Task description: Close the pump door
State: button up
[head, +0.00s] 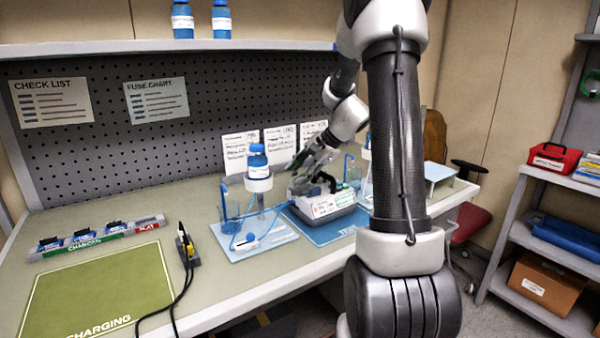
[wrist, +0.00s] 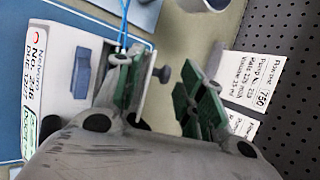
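The pump (head: 334,204) is a white and grey box on the blue test mat (head: 318,229) in the head view. In the wrist view its white labelled side with a blue part (wrist: 83,62) is at the left. My gripper (head: 312,160) is over the back of the pump. In the wrist view my gripper (wrist: 166,72) has its two green-padded fingers apart, with nothing clearly held between them. The left finger overlaps the pump's edge; I cannot tell whether it touches. The fingers and arm hide part of the pump, and the door's angle cannot be made out.
A stand with a blue-capped bottle (head: 257,163) and blue tubing is left of the pump. Paper cards (head: 240,150) stand behind it, against the pegboard. A charged-battery rack (head: 95,238), black-cabled connector (head: 188,247) and green charging mat (head: 98,290) are at the left.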

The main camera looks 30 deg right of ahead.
grip_shut()
jog(key=shift+s+d+f+t, duration=0.1)
jog(key=shift+s+f+t, duration=0.2)
jog(key=shift+s+t, duration=0.4)
jog(key=shift+s+f+n+t+y, duration=0.15)
jog(key=shift+s+f+n+t, duration=0.1)
jog(key=shift+t, duration=0.35)
jog(key=shift+s+f+n+t+y, duration=0.15)
jog(key=shift+n+t, duration=0.1)
jog(key=shift+t, duration=0.35)
jog(key=shift+o, duration=0.8)
grip_release()
